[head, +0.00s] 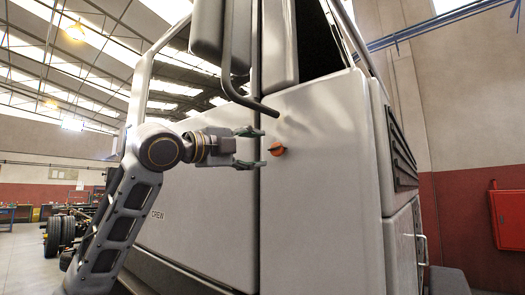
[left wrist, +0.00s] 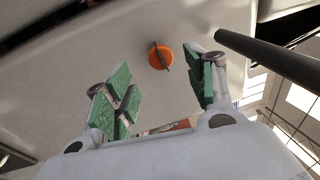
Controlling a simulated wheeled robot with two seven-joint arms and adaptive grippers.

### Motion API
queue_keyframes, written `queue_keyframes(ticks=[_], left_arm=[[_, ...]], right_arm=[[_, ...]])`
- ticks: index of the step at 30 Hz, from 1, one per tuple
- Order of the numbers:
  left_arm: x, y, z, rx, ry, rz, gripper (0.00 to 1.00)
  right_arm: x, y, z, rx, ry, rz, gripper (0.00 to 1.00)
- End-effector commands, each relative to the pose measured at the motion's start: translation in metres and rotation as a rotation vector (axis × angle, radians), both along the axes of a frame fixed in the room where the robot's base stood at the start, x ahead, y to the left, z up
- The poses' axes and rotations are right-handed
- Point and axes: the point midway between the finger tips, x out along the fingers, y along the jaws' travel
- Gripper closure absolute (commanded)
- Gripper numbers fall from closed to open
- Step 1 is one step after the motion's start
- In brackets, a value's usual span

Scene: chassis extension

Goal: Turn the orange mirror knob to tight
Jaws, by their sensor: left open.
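The orange mirror knob (head: 278,149) sits on the white cab panel (head: 318,200), just below the end of the mirror's dark tube. In the left wrist view the knob (left wrist: 160,56) is a round orange disc with a dark bar across it, set at a slant. My left gripper (head: 262,148) is open, with green pads on its fingers, and points at the knob from the left. In the left wrist view the knob shows beyond the open fingers (left wrist: 162,95), between them and apart from both. My right gripper is not in view.
The dark mirror tube (head: 240,97) curves down just above my left gripper; it also runs close to the right finger in the left wrist view (left wrist: 270,62). A mirror housing (head: 207,30) hangs above. A red wall box (head: 508,218) is far right.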

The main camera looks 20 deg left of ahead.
Motion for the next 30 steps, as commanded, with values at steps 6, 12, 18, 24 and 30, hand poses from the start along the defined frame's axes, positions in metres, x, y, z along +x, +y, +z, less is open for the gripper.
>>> queue_keyframes(ticks=[6,12,18,24,30], left_arm=[[-0.024,0.012,-0.004,0.002,0.0,0.002,0.45],[-0.037,0.018,-0.006,0.002,0.002,0.001,0.45],[-0.04,0.019,-0.006,0.002,0.002,0.0,0.45],[-0.04,0.019,-0.006,0.002,0.002,0.0,0.45],[-0.04,0.019,-0.006,0.002,0.001,0.0,0.45]], right_arm=[[0.0,0.0,0.0,0.0,0.0,0.0,0.6],[0.0,0.0,0.0,0.0,0.0,0.0,0.6],[0.0,0.0,0.0,0.0,0.0,0.0,0.6],[0.0,0.0,0.0,0.0,0.0,0.0,0.6],[0.0,0.0,0.0,0.0,0.0,0.0,0.6]])
